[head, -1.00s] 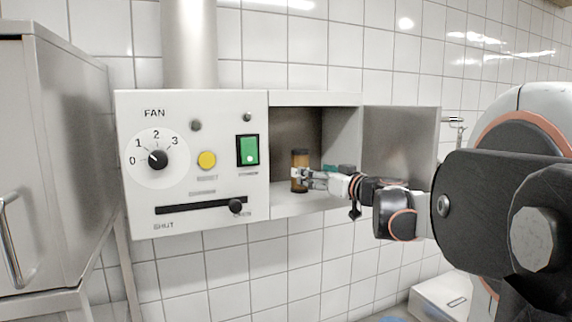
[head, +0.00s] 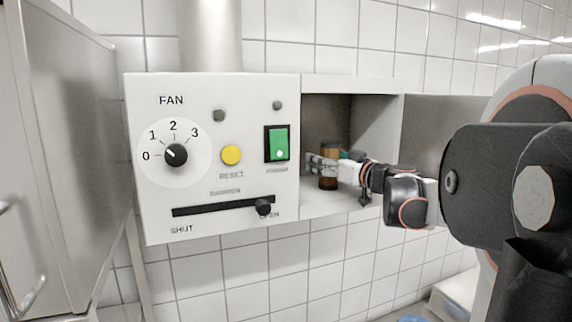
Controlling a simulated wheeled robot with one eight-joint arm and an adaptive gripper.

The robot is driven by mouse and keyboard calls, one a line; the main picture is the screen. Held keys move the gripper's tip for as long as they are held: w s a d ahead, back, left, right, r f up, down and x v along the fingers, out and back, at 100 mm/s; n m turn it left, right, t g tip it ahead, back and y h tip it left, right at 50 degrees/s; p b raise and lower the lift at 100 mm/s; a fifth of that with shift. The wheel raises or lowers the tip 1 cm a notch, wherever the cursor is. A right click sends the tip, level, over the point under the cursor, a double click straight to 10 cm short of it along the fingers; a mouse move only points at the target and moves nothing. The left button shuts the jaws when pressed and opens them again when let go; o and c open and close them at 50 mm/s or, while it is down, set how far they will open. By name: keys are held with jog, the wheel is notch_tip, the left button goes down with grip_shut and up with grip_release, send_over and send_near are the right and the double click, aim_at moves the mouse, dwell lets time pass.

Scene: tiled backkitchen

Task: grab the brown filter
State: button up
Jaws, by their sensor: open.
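The brown filter (head: 328,182) is a small upright brown cylinder standing in the open wall compartment, seen in the head view. My gripper (head: 318,164) is inside the compartment, open, with its fingers at the filter's upper half. The fingers hide part of the filter's middle. I cannot tell whether they touch it.
The compartment (head: 349,87) has side walls, and its open door (head: 446,128) stands to the right behind my arm. The white fan panel (head: 216,157) with dial, buttons and slider adjoins on the left. A grey cabinet (head: 70,150) stands far left. A small teal thing is partly hidden behind my gripper.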

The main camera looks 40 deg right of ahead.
jog(key=shift+s+d+r, duration=0.15)
jog(key=shift+s, duration=0.4)
jog(key=shift+s+r, duration=0.15)
jog(key=shift+s, duration=0.2)
jog(key=shift+c, duration=0.9)
jog(key=shift+w, duration=0.1)
jog(key=c, duration=0.5)
jog(key=shift+w+f, duration=0.2)
jog(key=shift+w, duration=0.2)
jog(key=c, duration=0.6)
jog(key=shift+s+r, duration=0.15)
jog(key=shift+s, duration=0.05)
